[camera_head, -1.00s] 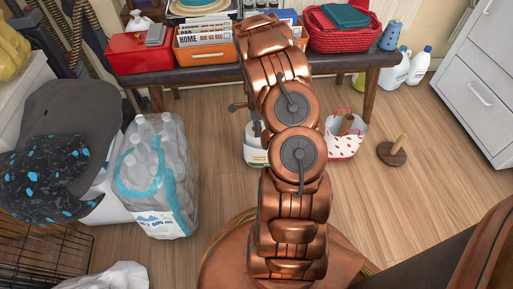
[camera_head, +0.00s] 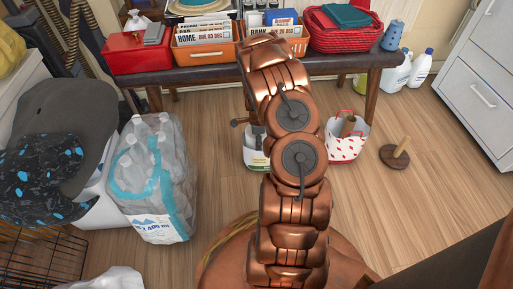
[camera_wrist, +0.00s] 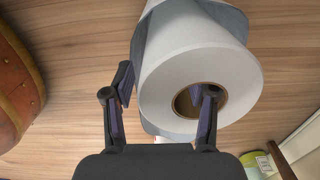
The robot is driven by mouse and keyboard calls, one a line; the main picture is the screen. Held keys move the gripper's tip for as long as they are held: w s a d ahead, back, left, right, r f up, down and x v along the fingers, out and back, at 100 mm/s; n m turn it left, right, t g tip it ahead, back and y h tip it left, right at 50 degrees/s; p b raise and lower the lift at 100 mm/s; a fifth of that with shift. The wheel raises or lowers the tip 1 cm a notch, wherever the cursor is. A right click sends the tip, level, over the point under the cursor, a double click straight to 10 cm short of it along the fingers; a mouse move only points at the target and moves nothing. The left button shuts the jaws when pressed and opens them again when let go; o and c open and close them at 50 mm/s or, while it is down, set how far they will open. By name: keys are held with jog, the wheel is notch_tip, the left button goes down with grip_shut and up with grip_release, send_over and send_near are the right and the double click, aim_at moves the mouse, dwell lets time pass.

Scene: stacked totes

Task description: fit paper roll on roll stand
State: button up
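The white paper roll (camera_wrist: 195,65) fills the upper middle of the wrist view, its end face and brown cardboard core turned toward the camera. My gripper (camera_wrist: 160,90) is at this end with its fingers spread. The left finger is beside the roll's outer side, and the right finger overlaps the core opening. I cannot tell whether either finger touches the paper. The roll stand (camera_head: 396,154), a round dark wooden base with a lighter upright peg, stands empty on the floor at the right.
A polka-dot bag (camera_head: 344,148) with a brown item stands left of the stand. A table (camera_head: 200,73) with bins is behind, bottled water (camera_head: 152,180) left, and a brown pouf (camera_head: 225,262) in front. Floor around the stand is clear.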

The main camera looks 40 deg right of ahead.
grip_shut()
dwell(0.7)
